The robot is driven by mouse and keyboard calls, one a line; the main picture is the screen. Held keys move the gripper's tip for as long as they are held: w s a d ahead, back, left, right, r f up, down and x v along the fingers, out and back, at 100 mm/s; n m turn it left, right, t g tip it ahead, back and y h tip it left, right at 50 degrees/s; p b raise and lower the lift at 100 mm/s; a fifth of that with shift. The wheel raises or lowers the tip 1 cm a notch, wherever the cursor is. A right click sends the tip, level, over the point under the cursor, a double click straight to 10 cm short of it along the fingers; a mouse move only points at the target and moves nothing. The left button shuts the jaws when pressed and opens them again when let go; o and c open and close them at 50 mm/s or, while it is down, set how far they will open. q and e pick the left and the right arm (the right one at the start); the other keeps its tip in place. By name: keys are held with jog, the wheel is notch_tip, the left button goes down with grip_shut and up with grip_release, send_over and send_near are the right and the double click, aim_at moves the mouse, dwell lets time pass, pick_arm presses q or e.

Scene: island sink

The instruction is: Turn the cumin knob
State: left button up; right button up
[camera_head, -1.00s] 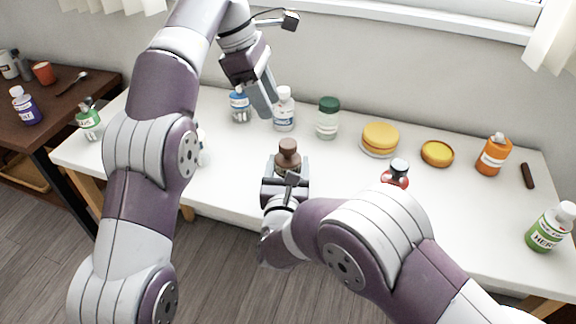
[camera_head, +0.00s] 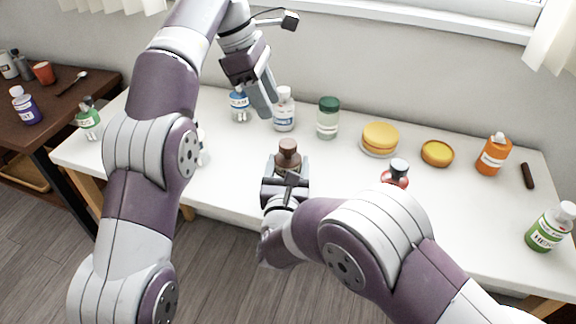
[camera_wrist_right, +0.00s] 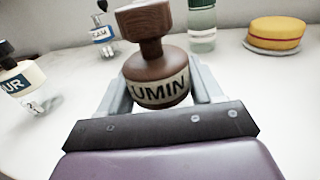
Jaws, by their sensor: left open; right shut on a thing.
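The cumin grinder is a brown wooden body with a light label reading "UMIN" and a brown knob (camera_wrist_right: 143,20) on top. In the right wrist view the grinder body (camera_wrist_right: 158,75) stands upright between the fingers of my right gripper (camera_wrist_right: 160,92), which is shut on it. In the head view the knob also shows (camera_head: 288,150), above my right gripper (camera_head: 286,180), near the front of the white table (camera_head: 340,205). My left gripper (camera_head: 263,98) is open and empty, above and behind the grinder, near a white bottle. Its fingertips are apart from the knob.
A white bottle (camera_head: 284,110), a blue-labelled bottle (camera_head: 240,105), a green-capped jar (camera_head: 328,118) and a yellow round item (camera_head: 380,138) stand behind the grinder. A red bottle (camera_head: 396,178) stands to the right, partly behind my right arm.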

pick_arm(q)
jog(key=o, duration=0.4)
jog(key=shift+f, duration=0.2)
jog(key=m+t+h, duration=1)
jog(key=m+h, duration=0.1)
jog(key=m, duration=1.7)
send_near(280, 149)
jog(key=x, duration=1.2)
jog(key=c, duration=1)
